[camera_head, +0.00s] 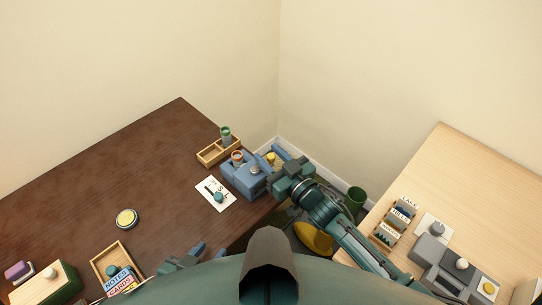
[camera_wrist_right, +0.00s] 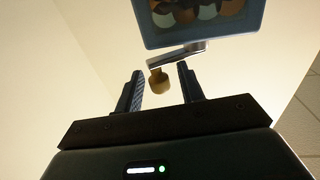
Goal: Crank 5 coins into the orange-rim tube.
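A blue coin machine (camera_head: 243,181) stands near the right edge of the dark table. The orange-rim tube (camera_head: 237,157) stands upright at its back left. The crank's yellow-tan knob (camera_head: 271,157) is on the machine's right side. In the right wrist view, the knob (camera_wrist_right: 158,82) hangs from a grey crank arm (camera_wrist_right: 178,54) under the machine body (camera_wrist_right: 200,38). My right gripper (camera_wrist_right: 161,80) is open, with the knob between its fingertips and gaps on both sides. My left gripper (camera_head: 208,249) is low at the bottom of the head view, its fingers apart, away from the machine.
A wooden tray (camera_head: 211,158) with a green-rim tube (camera_head: 225,133) is behind the machine. A white card (camera_head: 214,194) lies in front of it. A round yellow-topped tin (camera_head: 127,219) and a wooden box (camera_head: 108,257) are left. A grey machine (camera_head: 433,252) stands on the light table.

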